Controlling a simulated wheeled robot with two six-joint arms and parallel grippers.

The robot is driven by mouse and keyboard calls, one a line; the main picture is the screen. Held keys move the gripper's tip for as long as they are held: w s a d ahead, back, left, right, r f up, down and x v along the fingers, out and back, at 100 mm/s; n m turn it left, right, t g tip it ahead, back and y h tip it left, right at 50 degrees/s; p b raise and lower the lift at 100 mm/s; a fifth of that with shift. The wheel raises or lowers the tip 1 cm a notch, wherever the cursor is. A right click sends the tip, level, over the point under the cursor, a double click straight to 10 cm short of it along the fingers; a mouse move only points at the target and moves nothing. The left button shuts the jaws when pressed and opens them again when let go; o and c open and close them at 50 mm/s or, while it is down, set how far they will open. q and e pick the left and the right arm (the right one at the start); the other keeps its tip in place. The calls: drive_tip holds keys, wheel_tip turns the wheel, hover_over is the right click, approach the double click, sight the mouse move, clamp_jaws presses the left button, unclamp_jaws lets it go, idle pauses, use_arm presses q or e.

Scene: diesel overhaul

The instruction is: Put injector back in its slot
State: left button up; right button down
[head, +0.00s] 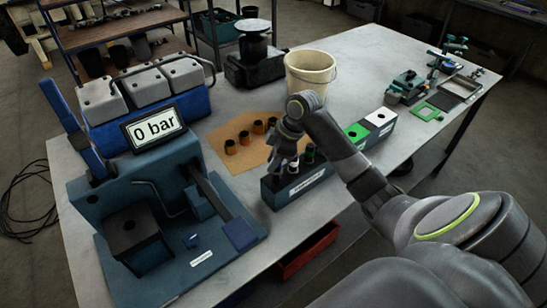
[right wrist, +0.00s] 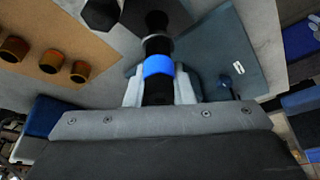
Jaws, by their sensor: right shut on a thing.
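My right gripper (head: 284,158) is shut on an injector (right wrist: 158,66), a dark cylinder with a bright blue band, seen between the pale fingers in the right wrist view. In the head view the gripper hides most of that injector. The gripper is over the left end of a dark injector rack (head: 300,192) with a white label. Other injectors (head: 309,153), with white and green bands, stand in the rack just right of the gripper. I cannot tell whether the held injector touches the rack. My left gripper is not in view.
A teal test bench (head: 150,185) with a "0 bar" display stands at the left. A brown mat (head: 224,155) with several orange-brown cups lies behind the rack. A cream bucket (head: 309,74) and a box with green and white squares (head: 375,131) stand behind and right. The table's far right is partly clear.

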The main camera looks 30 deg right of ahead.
drive_tip(key=shift+f, duration=0.6)
idle(0.4)
drive_tip(key=shift+f, duration=0.2)
drive_tip(key=shift+f+b, duration=0.55)
drive_tip(key=shift+f, duration=0.6)
drive_tip(key=shift+p, duration=0.35)
drive_tip(key=c, duration=1.2)
unclamp_jaws()
